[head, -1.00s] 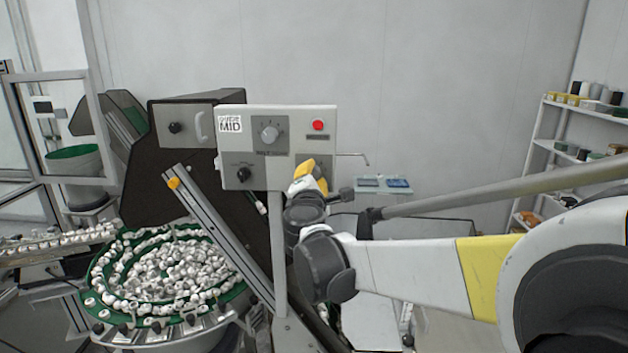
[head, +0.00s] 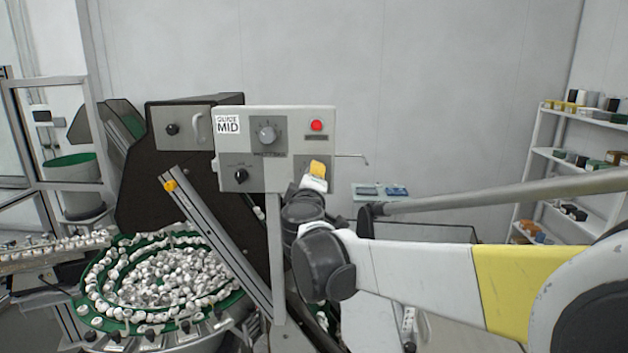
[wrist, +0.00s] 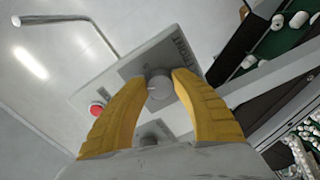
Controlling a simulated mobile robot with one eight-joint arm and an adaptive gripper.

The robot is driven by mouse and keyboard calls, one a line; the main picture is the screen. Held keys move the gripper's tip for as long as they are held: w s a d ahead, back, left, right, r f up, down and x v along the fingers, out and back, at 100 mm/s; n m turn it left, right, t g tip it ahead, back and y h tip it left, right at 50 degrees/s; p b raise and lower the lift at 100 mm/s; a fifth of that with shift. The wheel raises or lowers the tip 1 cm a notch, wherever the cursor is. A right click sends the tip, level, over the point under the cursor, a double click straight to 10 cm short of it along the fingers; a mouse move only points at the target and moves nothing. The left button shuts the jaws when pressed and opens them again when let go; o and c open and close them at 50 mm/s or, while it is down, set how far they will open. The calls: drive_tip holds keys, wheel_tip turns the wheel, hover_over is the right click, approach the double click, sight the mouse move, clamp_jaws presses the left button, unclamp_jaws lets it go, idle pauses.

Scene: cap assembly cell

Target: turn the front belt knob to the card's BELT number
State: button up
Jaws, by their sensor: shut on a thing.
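The grey control panel (head: 288,147) stands on a post. My gripper (head: 318,168) has its yellow fingers at the panel's lower right plate, and they hide the knob there in the head view. In the wrist view my gripper (wrist: 160,82) has one finger on each side of a round grey knob (wrist: 159,88) and is shut on it. This appears to be the front belt knob; its scale and setting are not readable. The white card (head: 228,123) at the panel's upper left reads "GUIDE MID"; I see no BELT number on it.
The panel also has an upper grey knob (head: 268,133), a red button (head: 317,126) and a lower left black knob (head: 241,175). A thin bent rod (head: 352,156) sticks out at right. A bowl of white caps (head: 178,275) and a slanted rail (head: 218,240) are at left.

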drive_tip(key=shift+m, duration=0.6)
drive_tip(key=o, duration=1.2)
drive_tip(key=s, duration=1.2)
drive_tip(key=shift+a, duration=0.25)
drive_tip(key=shift+d, duration=0.1)
